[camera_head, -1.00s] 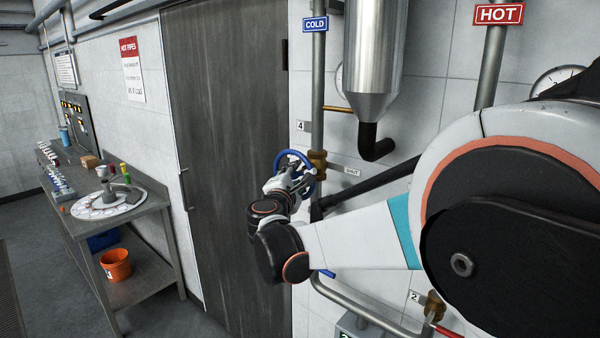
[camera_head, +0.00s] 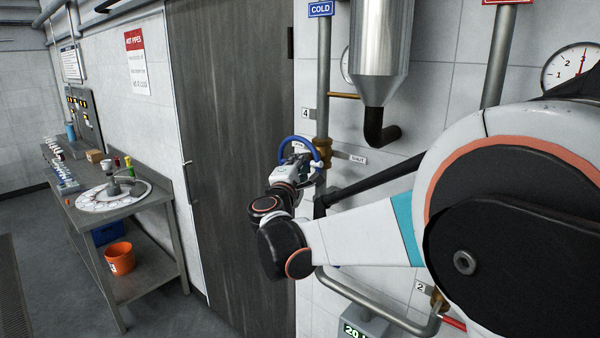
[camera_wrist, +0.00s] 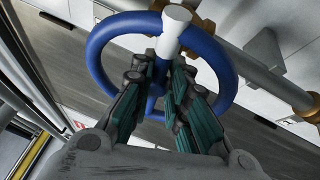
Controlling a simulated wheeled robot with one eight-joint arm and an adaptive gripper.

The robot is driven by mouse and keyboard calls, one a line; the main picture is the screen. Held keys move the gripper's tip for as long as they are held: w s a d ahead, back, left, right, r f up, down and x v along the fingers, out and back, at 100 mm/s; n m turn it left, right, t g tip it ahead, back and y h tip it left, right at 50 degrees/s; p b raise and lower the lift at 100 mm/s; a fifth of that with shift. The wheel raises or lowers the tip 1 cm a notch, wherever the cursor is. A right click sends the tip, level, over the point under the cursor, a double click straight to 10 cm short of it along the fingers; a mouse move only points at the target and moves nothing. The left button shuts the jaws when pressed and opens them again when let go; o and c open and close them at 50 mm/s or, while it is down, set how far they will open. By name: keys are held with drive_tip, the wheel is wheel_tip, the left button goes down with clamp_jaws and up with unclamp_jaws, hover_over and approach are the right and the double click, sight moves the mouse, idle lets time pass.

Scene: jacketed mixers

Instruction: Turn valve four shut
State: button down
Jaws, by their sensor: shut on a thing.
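Valve four is a blue handwheel (camera_head: 288,143) on a brass body (camera_head: 322,152) on the vertical pipe under the COLD sign, below a "4" plate (camera_head: 306,113). In the wrist view the blue wheel (camera_wrist: 100,45) fills the upper middle, with a white peg-like piece (camera_wrist: 175,28) crossing its far rim. My gripper (camera_wrist: 167,62) is shut on the handwheel, its teal-padded fingers reaching inside the ring toward the white piece. The exact contact is hidden. In the head view my gripper (camera_head: 303,160) covers the wheel's lower part. A "SHUT" tag (camera_head: 358,160) is right of the valve.
A black bar (camera_head: 370,185) slants across the wall right of the valve. A "2" plate (camera_head: 420,287) marks another valve at lower right. A dark door (camera_head: 230,130) is to the left. A workbench (camera_head: 165,190) stands farther left, with an orange bucket (camera_head: 119,258) on its shelf.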

drive_tip(key=shift+a+m+t+h+b, duration=0.1)
drive_tip(key=shift+m+t+h+b, duration=0.3)
drive_tip(key=shift+m, duration=0.5)
drive_tip(key=shift+r, duration=0.1)
drive_tip(key=c, duration=1.6)
unclamp_jaws()
drive_tip(key=v, duration=1.2)
drive_tip(key=shift+r, duration=0.1)
